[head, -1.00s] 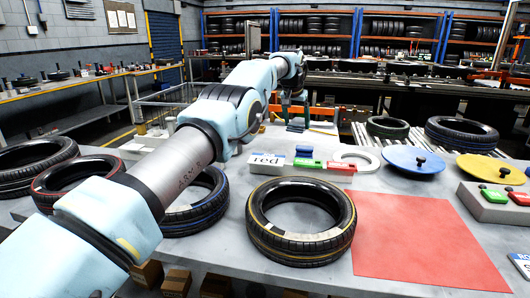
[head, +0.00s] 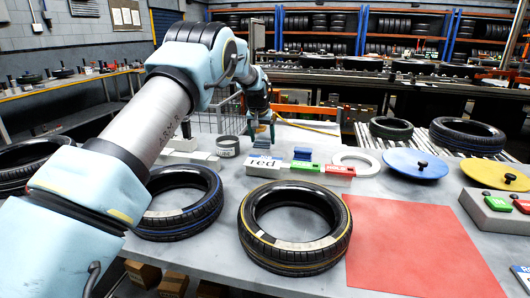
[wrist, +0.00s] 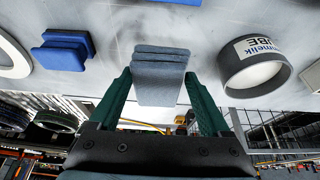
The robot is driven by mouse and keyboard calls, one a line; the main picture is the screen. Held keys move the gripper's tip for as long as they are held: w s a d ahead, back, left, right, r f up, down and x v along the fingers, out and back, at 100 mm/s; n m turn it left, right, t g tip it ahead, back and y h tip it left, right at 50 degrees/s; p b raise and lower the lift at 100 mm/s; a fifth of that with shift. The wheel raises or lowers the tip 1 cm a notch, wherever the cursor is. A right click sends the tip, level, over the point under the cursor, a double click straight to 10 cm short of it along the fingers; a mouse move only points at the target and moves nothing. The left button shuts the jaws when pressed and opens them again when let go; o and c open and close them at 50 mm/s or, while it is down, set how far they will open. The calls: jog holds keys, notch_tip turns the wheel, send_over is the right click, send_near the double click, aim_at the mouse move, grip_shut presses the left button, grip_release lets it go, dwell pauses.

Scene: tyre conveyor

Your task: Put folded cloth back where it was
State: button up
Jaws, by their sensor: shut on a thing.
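The folded cloth (wrist: 159,72) is a small grey-blue stack of layers between the green fingers of my gripper (wrist: 158,86) in the wrist view. My gripper is shut on it. The cloth is hard to make out there. I cannot tell whether the cloth touches the table.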

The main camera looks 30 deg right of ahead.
jog(key=shift+f+p, duration=0.85)
jog(key=shift+f, duration=2.05)
jog(key=o, duration=1.3)
jog(key=shift+c, duration=0.2)
jog(key=shift+r, duration=0.1)
jog(key=b+v, duration=0.4)
jog(key=v, duration=0.8)
jog(key=a+n, duration=0.1)
jog(key=a, duration=0.7)
jog(key=s+a+n+y, duration=0.1)
jog(key=a, duration=0.8)
jog(key=a+n, duration=0.1)
jog(key=a, duration=0.7)
jog(key=shift+s+a+r+n, duration=0.1)
jog(key=shift+s+a+n, duration=0.2)
jog(key=shift+s, duration=0.05)
jog(key=s+a+f+n+y, duration=0.1)
jog(key=s+a+f+n, duration=0.1)
jog(key=s+a, duration=0.9)
jog(key=s+a+f+n+g, duration=0.1)
jog(key=s+a+f, duration=0.1)
jog(key=s+a, duration=0.8)
jog(key=shift+s+a+n+g+y, duration=0.3)
jog(key=shift+s+a+n+y, duration=0.1)
jog(key=shift+a, duration=0.45)
